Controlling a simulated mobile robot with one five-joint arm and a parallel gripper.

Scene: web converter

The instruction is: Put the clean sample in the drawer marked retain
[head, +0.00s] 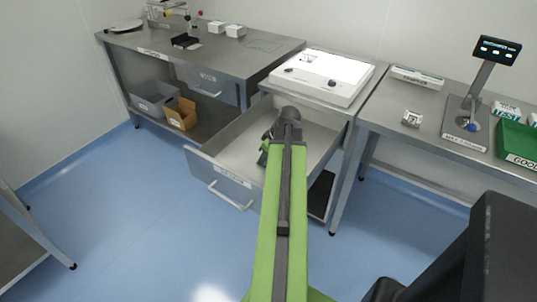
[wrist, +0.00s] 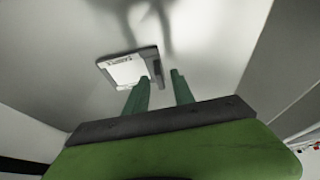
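An open drawer (head: 222,152) slides out under the middle table; the label on its front is too small to read. My gripper (head: 266,150) is inside it, mostly hidden behind my arm in the head view. In the wrist view my gripper (wrist: 160,80) has its two green fingers apart, with nothing held between them. A flat white piece with a grey border (wrist: 127,69), possibly the sample, lies on the pale drawer floor just beyond the fingertips, apart from or barely touching the left finger. It is hidden in the head view.
A lit white box (head: 335,76) stands on the table above the drawer. The right table holds a small printed block (head: 411,118), a display stand (head: 490,75) and a green tray (head: 517,141). A closed drawer (head: 207,84) is at the left bench. The blue floor is clear.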

